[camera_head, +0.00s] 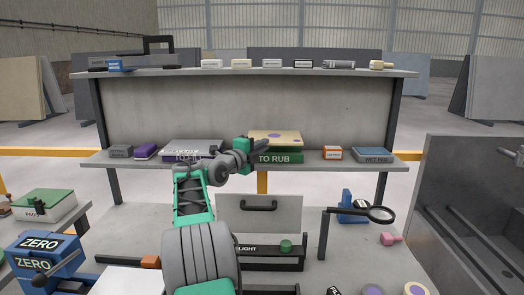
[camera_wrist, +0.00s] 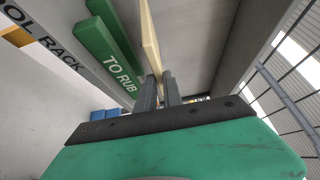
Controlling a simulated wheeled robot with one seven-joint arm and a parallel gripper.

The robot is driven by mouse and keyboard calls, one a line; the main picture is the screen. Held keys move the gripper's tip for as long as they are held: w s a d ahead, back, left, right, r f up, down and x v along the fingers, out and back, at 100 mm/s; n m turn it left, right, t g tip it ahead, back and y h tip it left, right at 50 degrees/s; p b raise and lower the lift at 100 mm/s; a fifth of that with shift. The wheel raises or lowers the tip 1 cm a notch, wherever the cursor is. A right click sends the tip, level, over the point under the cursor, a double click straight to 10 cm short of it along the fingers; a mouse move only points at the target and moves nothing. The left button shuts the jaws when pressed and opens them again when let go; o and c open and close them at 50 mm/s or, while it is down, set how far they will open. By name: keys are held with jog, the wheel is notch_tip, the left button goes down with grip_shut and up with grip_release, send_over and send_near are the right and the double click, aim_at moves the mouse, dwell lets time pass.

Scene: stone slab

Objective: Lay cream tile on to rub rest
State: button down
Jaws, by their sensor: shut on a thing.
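The cream tile (camera_head: 287,136) has dark purple marks on its face. My gripper (camera_head: 260,145) is shut on it at the tile's left side in the head view. In the wrist view the tile (camera_wrist: 150,40) appears edge-on between the two dark fingers of my gripper (camera_wrist: 160,85). The green rest (camera_head: 283,157) marked TO RUB stands on the middle shelf, just below the tile in the head view. It also shows in the wrist view (camera_wrist: 108,52), beside the tile. I cannot tell whether tile and rest touch. My arm hides the rest's left end.
Several small blocks line the upper shelf (camera_head: 130,73). A magnifier (camera_head: 380,214) stands lower right.

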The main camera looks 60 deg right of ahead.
notch_tip(320, 180, down, 4)
jog(key=b, duration=0.5)
jog(key=shift+f, duration=0.25)
